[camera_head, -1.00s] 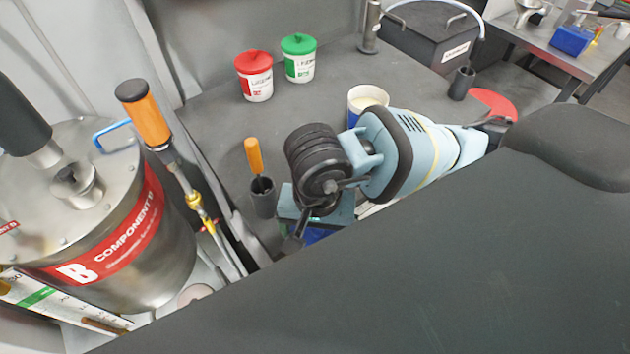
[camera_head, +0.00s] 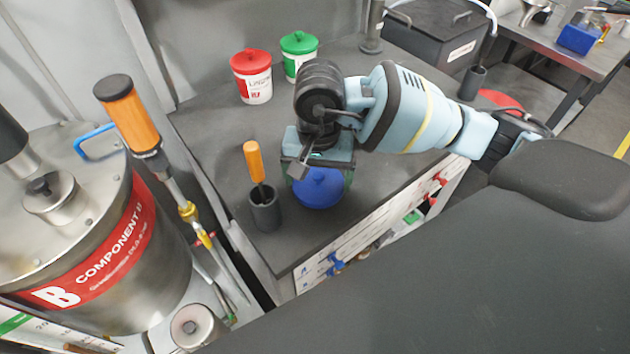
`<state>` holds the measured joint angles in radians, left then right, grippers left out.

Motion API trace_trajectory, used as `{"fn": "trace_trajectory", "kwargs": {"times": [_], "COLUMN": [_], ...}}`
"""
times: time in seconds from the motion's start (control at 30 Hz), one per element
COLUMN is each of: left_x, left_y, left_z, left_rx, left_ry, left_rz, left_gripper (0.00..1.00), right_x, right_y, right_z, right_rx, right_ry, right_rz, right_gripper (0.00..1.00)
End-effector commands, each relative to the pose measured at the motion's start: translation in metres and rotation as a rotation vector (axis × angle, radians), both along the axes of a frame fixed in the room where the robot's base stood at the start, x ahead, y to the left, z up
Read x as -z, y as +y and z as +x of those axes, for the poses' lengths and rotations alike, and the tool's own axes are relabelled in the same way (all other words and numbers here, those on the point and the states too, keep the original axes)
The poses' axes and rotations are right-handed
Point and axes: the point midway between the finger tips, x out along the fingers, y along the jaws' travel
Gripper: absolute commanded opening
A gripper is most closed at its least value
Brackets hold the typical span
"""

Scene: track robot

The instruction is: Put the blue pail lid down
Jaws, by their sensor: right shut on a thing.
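The blue pail lid (camera_head: 318,190) is a round blue disc with a raised middle, over the front part of the grey bench top (camera_head: 400,180). My right gripper (camera_head: 318,172) reaches in from the right, points down and is shut on the lid from above. Whether the lid touches the bench or hangs just above it, I cannot tell. The open white and blue pail seen earlier is hidden now behind my right arm. My left gripper is not in view.
A grey cup (camera_head: 264,212) with an orange-handled tool stands close left of the lid. Red-lidded (camera_head: 252,76) and green-lidded (camera_head: 299,56) pails stand at the back. A steel Component B drum (camera_head: 100,250) is at the left. Bench top right of the lid is clear.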

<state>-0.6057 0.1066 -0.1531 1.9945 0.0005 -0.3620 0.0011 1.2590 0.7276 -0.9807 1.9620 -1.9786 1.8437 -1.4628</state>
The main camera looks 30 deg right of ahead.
Motion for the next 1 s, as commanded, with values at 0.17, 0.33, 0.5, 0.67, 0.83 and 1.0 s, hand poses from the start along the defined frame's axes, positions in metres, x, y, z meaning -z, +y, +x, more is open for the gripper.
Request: {"fn": "trace_trajectory", "kwargs": {"times": [0.17,0.33,0.5,0.67,0.83,1.0], "left_x": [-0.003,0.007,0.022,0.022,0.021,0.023], "left_y": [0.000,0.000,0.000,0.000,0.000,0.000], "left_z": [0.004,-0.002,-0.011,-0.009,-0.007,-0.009], "left_rx": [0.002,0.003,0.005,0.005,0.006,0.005], "left_ry": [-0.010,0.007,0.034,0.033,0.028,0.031], "left_rz": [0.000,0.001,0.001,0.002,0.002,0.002], "left_gripper": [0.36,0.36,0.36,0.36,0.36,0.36], "right_x": [-0.001,0.008,0.036,0.036,0.036,0.039], "right_y": [-0.001,-0.006,-0.006,-0.006,-0.006,-0.006], "right_z": [0.002,0.013,0.011,0.012,0.012,0.012], "right_rx": [0.001,0.001,0.000,-0.001,0.000,0.000], "right_ry": [-0.001,0.006,0.007,0.000,-0.001,-0.001], "right_rz": [0.000,0.001,0.000,0.000,0.000,-0.001], "right_gripper": [0.69,0.69,0.69,0.69,0.69,0.95]}}
